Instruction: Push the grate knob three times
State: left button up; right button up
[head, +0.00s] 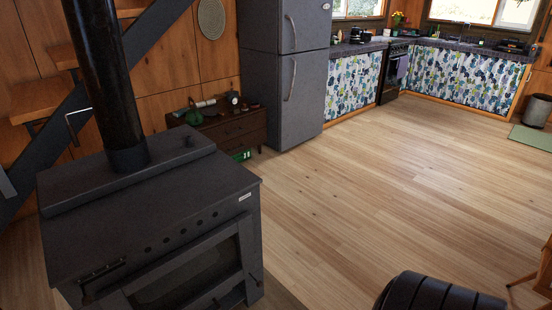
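A dark grey wood stove (150,210) stands at the left of the head view, with a black flue pipe (110,80) rising from its top. I cannot tell which of these is the grate knob. The glazed door (190,275) is partly cut off by the bottom edge. Neither of my grippers shows.
A wooden staircase (45,97) rises behind the stove. A low wooden chest (222,128) and a grey fridge (284,80) stand at the back. A black ribbed object (435,293) is at the bottom right. The plank floor (390,190) between is clear.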

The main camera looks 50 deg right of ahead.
aim_at(260, 284)
jog(key=z, duration=1.4)
